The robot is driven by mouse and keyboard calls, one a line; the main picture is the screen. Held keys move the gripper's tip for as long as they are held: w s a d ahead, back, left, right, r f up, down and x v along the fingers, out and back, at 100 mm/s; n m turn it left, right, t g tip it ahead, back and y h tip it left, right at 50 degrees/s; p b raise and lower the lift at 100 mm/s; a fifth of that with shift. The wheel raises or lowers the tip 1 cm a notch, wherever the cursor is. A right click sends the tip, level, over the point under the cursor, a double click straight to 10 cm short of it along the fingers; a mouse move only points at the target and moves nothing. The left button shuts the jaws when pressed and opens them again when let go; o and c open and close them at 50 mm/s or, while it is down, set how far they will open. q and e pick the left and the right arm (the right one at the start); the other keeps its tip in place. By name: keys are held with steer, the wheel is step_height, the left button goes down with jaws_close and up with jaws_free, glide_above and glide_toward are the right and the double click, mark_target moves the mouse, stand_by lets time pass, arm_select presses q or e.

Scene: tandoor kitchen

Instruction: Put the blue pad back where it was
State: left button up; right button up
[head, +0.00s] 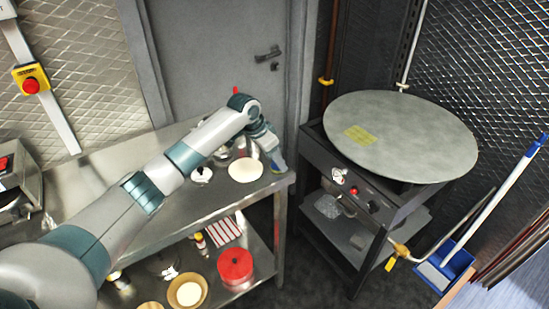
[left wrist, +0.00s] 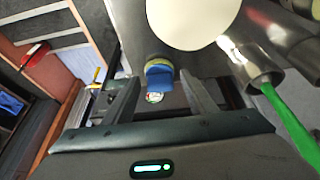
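The blue pad (left wrist: 160,78), with a yellowish-grey rounded part at its far end, shows at the table edge in the left wrist view. It lies between the fingers of my left gripper (left wrist: 161,80), with a visible gap on each side. The left gripper is open. In the head view my left arm reaches to the right end of the steel table, where a bit of the blue pad (head: 279,165) shows beside my left gripper (head: 271,150); the wrist hides much there. My right gripper is in neither view.
A pale flat round (head: 244,170) lies close beside the gripper on the steel table (head: 110,170), near metal bowls and a white bowl (head: 202,174). A green handle (left wrist: 292,128) shows in the wrist view. A griddle (head: 400,135) stands right, across a gap.

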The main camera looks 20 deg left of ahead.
arm_select(q)
steer(key=shift+r, duration=0.2)
steer(key=b+v, duration=0.3)
steer(key=v, duration=0.9)
stand_by(0.9)
